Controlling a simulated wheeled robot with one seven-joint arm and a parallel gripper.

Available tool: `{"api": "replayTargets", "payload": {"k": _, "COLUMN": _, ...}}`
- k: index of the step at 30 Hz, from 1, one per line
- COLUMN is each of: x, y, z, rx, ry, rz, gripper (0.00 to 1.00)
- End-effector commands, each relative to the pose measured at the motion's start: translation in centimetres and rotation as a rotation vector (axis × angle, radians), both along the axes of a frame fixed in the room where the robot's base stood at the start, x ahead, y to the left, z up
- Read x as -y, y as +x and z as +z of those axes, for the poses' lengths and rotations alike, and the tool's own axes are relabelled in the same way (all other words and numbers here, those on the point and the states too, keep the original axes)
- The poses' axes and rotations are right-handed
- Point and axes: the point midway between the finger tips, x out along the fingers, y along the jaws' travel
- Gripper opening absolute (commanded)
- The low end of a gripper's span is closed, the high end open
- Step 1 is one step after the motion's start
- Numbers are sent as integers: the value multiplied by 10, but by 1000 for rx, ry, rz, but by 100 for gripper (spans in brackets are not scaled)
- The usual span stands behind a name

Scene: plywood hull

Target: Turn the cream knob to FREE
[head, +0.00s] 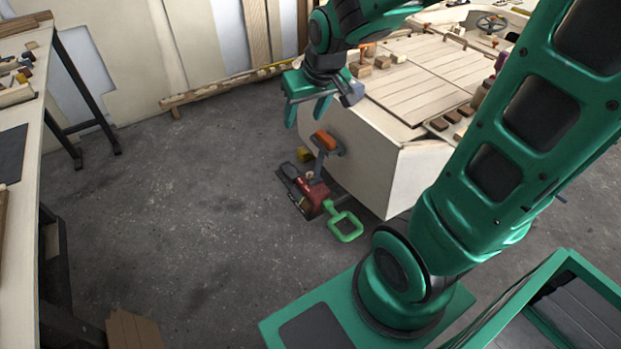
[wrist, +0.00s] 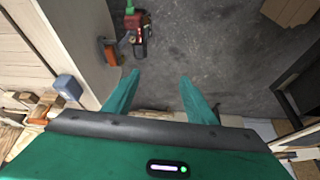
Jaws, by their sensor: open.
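I cannot make out a cream knob or a FREE mark for certain in either view. A red and black device (head: 313,192) with a green loop handle (head: 345,226) sits on the floor beside the pale plywood hull; a small pale-orange spot shows on its top. The device also shows at the top of the wrist view (wrist: 137,22). My gripper (head: 305,110) is open and empty, above the floor by the hull's left end and higher than the device. In the wrist view its two fingers (wrist: 160,78) stand apart with grey floor between them.
An orange-topped bracket (head: 326,140) is at the hull's side (head: 375,150). Wooden blocks (head: 381,62) lie on the hull's deck. A workbench (head: 22,150) stands at the left, with clear floor (head: 190,200) between.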

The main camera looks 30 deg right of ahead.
Motion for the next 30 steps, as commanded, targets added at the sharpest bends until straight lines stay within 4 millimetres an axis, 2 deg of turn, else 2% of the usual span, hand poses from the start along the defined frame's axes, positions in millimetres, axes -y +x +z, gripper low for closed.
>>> {"api": "replayTargets", "payload": {"k": 1, "x": -5, "y": 21, "z": -11, "rx": 22, "ry": 3, "rz": 14, "gripper": 51}}
{"api": "replayTargets", "payload": {"k": 6, "x": -2, "y": 82, "z": -43, "rx": 108, "ry": 11, "rz": 10, "gripper": 51}}
{"api": "replayTargets", "payload": {"k": 15, "x": 29, "y": 163, "z": -120, "rx": 232, "ry": 3, "rz": -42, "gripper": 51}}
{"api": "replayTargets", "payload": {"k": 24, "x": 64, "y": 213, "z": -212, "rx": 356, "ry": -16, "rz": -91, "gripper": 51}}
{"api": "replayTargets", "payload": {"k": 30, "x": 87, "y": 225, "z": -279, "rx": 437, "ry": -36, "rz": -121, "gripper": 51}}
